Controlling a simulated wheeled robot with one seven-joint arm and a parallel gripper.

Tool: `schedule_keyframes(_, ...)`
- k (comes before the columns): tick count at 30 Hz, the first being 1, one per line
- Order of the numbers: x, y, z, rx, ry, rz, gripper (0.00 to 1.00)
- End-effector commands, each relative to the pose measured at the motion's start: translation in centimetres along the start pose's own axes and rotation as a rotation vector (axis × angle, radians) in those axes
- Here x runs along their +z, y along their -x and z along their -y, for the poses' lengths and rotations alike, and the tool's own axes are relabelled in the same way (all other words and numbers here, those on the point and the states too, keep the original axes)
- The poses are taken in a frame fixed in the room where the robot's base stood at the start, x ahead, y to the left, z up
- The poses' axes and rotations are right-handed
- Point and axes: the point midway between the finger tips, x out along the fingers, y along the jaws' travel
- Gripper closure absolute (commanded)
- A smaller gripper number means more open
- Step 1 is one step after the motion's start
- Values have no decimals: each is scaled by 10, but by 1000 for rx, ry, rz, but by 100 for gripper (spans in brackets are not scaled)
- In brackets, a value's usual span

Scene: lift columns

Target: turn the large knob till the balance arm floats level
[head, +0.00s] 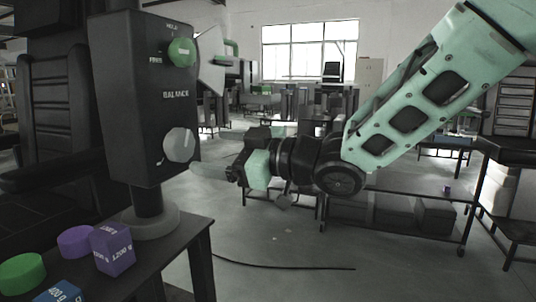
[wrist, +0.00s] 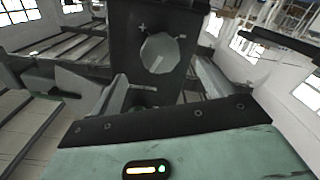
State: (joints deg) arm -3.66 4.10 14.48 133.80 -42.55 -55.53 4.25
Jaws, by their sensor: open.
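The large knob (head: 179,145) is a pale grey, many-sided dial low on the face of a dark box (head: 140,110) labelled BALANCE. In the wrist view the knob (wrist: 160,53) is ahead, with a plus mark at upper left and a minus mark at upper right. A light line shows on its face. My gripper (head: 205,171) is open and empty, its fingertips a little below and to the right of the knob, apart from it as far as I can tell. I cannot make out the balance arm for certain.
A smaller green knob (head: 182,52) sits higher on the box. The box stands on a round base on a dark table (head: 170,250). A purple block (head: 112,249), a blue block (head: 58,292) and purple and green discs lie there. Open floor is right of the table.

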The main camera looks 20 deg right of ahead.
Motion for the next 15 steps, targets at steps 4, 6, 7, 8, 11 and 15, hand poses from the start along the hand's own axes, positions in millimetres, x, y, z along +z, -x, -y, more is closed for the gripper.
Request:
schedule_keyframes(4, -1, 37, -1, 5, 2, 2, 19)
schedule_keyframes(6, -1, 52, -1, 4, 1, 1, 19)
schedule_keyframes(7, -1, 58, -1, 4, 2, 2, 19)
schedule_keyframes(8, -1, 64, -1, 4, 1, 1, 19)
schedule_keyframes(11, 0, 81, -1, 3, 1, 1, 19)
schedule_keyframes(15, 0, 96, 0, 1, 0, 0, 19)
